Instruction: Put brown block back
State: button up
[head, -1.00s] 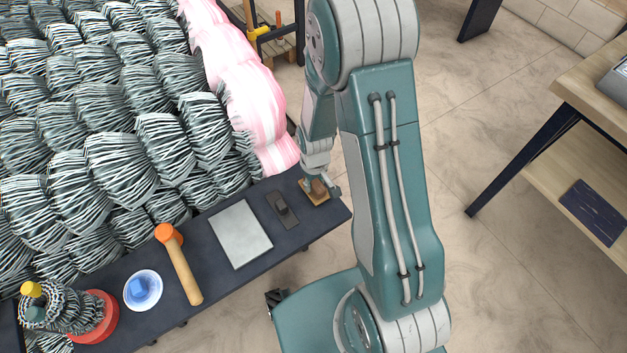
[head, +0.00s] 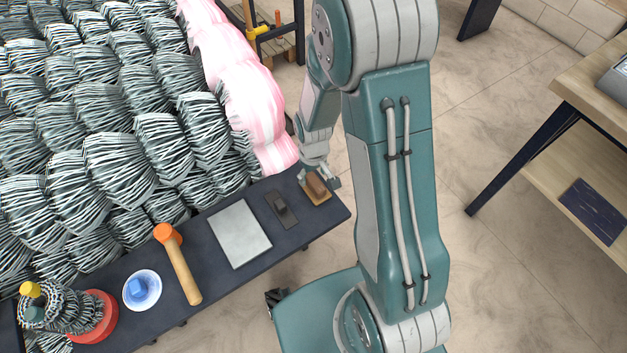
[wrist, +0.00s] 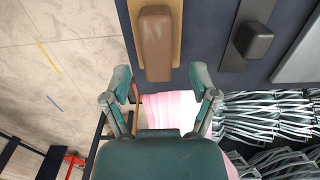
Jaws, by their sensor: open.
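The brown block (head: 316,184) lies on a tan wooden base (head: 325,198) at the right end of the dark bench. In the wrist view the brown block (wrist: 156,42) rests on the tan base (wrist: 178,30), clear of the fingers. My gripper (head: 322,182) is just above and beside the block in the head view.
Striped bundles (head: 120,165) line the back.

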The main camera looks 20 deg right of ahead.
notch_tip(320, 180, up, 7)
notch_tip(320, 180, up, 14)
jog(key=m+t, duration=0.1)
jog(key=t, duration=0.2)
send_over(311, 179)
jog(key=s, duration=0.5)
jog(key=s+r+m+t, duration=0.2)
jog(key=s+r, duration=0.8)
jog(key=s, duration=0.1)
jog(key=shift+t, duration=0.3)
